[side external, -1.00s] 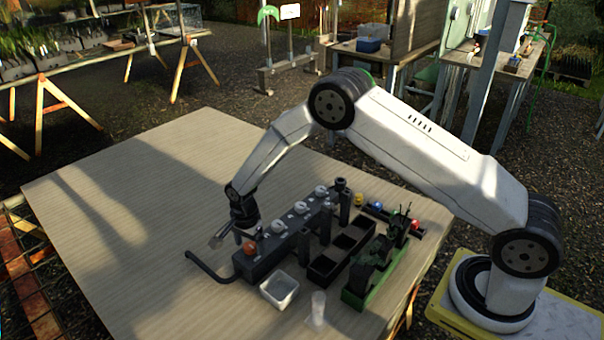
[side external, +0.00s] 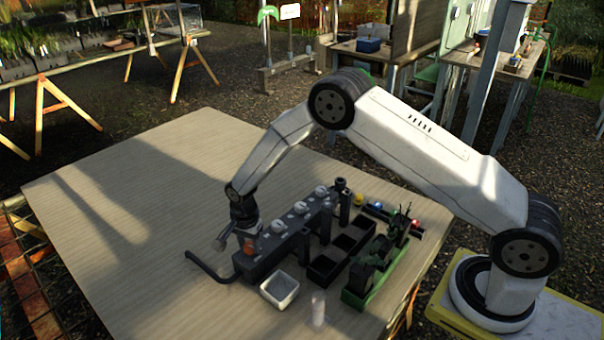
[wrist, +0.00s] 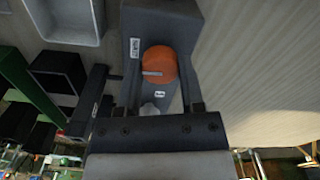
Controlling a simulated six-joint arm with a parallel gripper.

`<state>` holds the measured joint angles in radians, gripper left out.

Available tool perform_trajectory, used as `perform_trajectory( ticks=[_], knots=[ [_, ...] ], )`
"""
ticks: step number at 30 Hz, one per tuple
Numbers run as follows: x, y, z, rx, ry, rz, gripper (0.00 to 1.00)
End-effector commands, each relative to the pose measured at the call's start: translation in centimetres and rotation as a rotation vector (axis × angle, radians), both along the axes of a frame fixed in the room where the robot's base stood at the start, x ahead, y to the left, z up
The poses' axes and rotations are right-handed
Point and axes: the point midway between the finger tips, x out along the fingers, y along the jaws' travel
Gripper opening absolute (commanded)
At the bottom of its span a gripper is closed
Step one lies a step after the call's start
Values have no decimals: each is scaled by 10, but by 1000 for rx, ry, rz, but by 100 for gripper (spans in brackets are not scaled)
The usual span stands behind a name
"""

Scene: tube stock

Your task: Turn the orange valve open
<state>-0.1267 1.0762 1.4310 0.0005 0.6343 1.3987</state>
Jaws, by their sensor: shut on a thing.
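The orange valve (side external: 249,249) is a round knob at the near left end of the dark manifold block (side external: 262,262). In the wrist view the orange knob (wrist: 160,62) has a pale pointer mark reaching toward the left label. My gripper (wrist: 163,88) has one finger on each side of the knob and is shut on it. In the side view my gripper (side external: 246,238) is down over the valve and partly hides it. Small labels sit beside the knob; their text is too small to read surely.
Several white knobs (side external: 301,208) line the same block. A bent dark pipe (side external: 207,269) leaves its left end. A white square bin (side external: 280,301), a clear cup (side external: 318,308), a black tray (side external: 322,280) and a green rack (side external: 352,300) stand nearby. The table's left side is clear.

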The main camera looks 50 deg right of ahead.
Motion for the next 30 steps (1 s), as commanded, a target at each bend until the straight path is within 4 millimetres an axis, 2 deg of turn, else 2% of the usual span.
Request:
perform_trajectory(
  ticks=[8, 30],
  knots=[
    [0, 0, 0, 0, 0, 201, 0],
    [0, 0, 0, 0, 0, 899, 0]
  ],
)
